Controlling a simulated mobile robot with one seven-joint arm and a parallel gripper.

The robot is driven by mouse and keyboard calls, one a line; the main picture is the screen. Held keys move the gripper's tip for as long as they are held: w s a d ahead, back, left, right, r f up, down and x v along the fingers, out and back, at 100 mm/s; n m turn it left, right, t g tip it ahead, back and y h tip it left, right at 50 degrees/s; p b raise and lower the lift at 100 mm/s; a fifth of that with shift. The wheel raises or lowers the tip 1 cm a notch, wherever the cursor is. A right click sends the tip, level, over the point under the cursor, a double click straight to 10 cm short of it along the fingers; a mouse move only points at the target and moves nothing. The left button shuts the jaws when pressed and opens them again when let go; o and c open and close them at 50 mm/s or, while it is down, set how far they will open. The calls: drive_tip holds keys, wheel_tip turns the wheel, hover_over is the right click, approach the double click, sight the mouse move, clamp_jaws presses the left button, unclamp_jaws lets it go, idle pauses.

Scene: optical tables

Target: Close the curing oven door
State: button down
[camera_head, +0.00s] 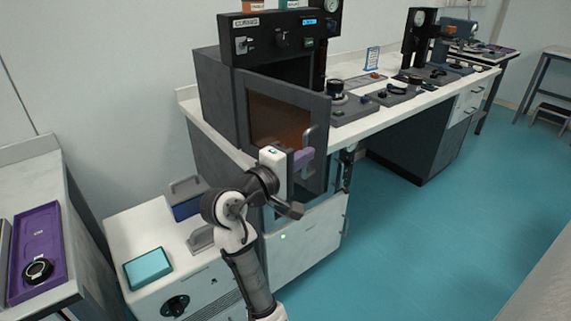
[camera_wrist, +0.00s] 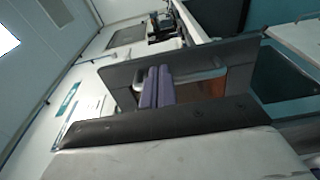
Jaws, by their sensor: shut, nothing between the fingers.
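The curing oven (camera_head: 210,95) stands on the white bench, with a black control panel on top. Its door (camera_head: 322,118) is ajar: the left edge is near the oven body, the right side stands out towards me, and a dark gap shows above it. The door has an amber window and a grey bar handle (camera_head: 311,136) on its right side. My gripper (camera_head: 304,157) is shut and empty, its purple fingers at the handle. In the wrist view the fingers (camera_wrist: 157,74) overlap the handle (camera_wrist: 215,71) in front of the door (camera_wrist: 118,75); I cannot tell if they touch.
A white cabinet (camera_head: 130,225) with a teal box (camera_head: 148,268) stands at the lower left. A purple tray (camera_head: 50,225) lies on the left table. Instruments (camera_head: 350,108) stand on the bench right of the oven. The teal floor (camera_head: 420,240) on the right is clear.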

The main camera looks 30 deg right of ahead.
sight(323, 145)
drive_tip(key=shift+p+x, duration=0.3)
drive_tip(key=shift+x, duration=1.5)
